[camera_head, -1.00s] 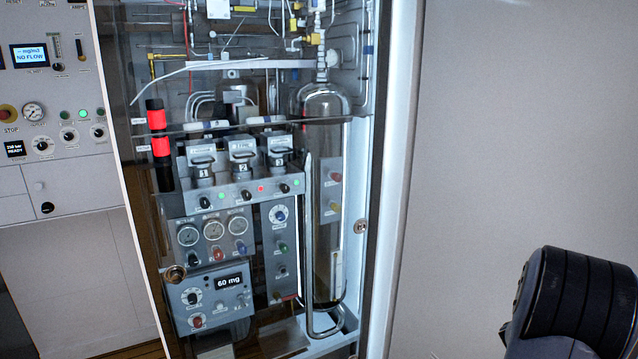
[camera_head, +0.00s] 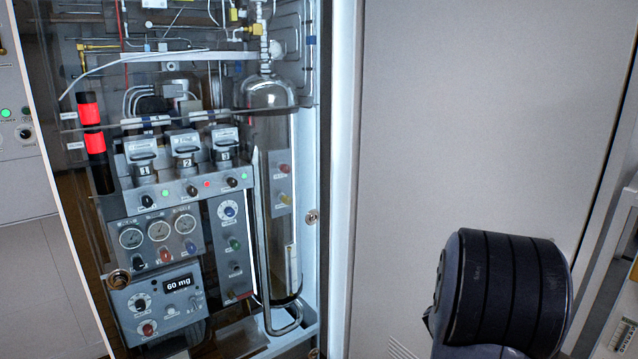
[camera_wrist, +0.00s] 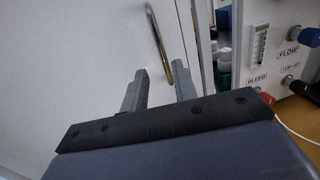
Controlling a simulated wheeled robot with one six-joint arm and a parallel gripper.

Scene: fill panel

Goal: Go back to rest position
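My gripper (camera_wrist: 160,82) shows in the wrist view with its two grey fingers apart and nothing seen between them. In the head view only a dark ribbed part of my own arm shows at the lower right; the gripper is out of that view.
A unit marked FLOW and BLEED (camera_wrist: 268,45) is at the wrist view's right.

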